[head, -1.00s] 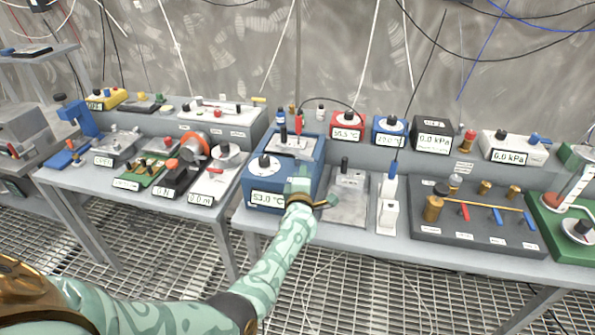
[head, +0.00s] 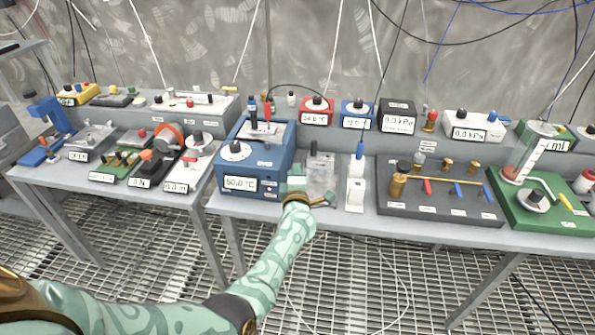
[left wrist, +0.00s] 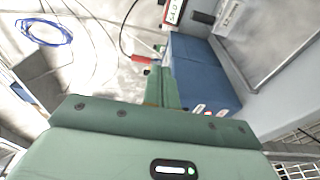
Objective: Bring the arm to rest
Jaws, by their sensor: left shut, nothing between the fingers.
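My left arm (head: 270,265), pale green with darker patterns, reaches in from the lower left of the head view. Its left gripper (head: 298,185) is shut and empty, in front of the bench's edge by the right side of the blue bath box (head: 262,160). I cannot tell whether it touches the box. In the left wrist view the green gripper finger (left wrist: 165,88) points up the picture beside the blue box (left wrist: 203,72). My right gripper is in neither view.
A clear block (head: 320,175) and a white switch stand (head: 355,185) are just right of the gripper. A dark valve board (head: 440,205) and a green board (head: 550,210) lie farther right. A second bench (head: 110,180) stands left. Open grating floor (head: 380,285) lies below.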

